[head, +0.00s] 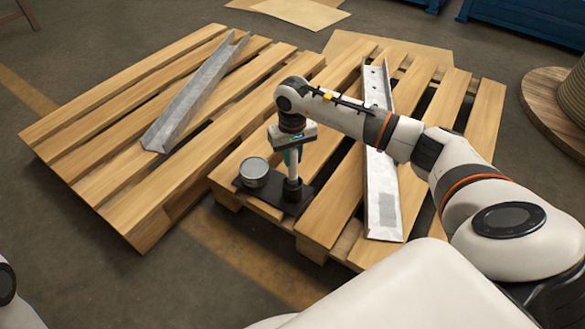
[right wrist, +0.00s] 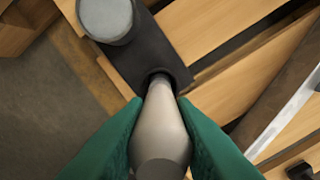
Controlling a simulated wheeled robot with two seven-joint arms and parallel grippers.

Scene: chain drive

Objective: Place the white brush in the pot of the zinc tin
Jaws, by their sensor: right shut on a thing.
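The zinc tin (head: 254,172) is a round grey can with a pale top. It stands at the left end of a dark base (head: 270,208) on the pallet and also shows in the right wrist view (right wrist: 108,16). A black round pot (head: 293,190) stands at the base's other end. My right gripper (head: 292,156) is above this pot, its green fingers shut on the white brush (head: 293,165). The brush is upright, its lower end at the pot's dark mouth (right wrist: 158,78); how deep it sits is hidden. My left gripper is out of view.
Two slatted wooden pallets (head: 120,130) lie side by side on the floor. Grey metal channels lie on them, one on the left (head: 195,95) and one right of my gripper (head: 383,200). A wooden cable reel (head: 555,100) stands at far right.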

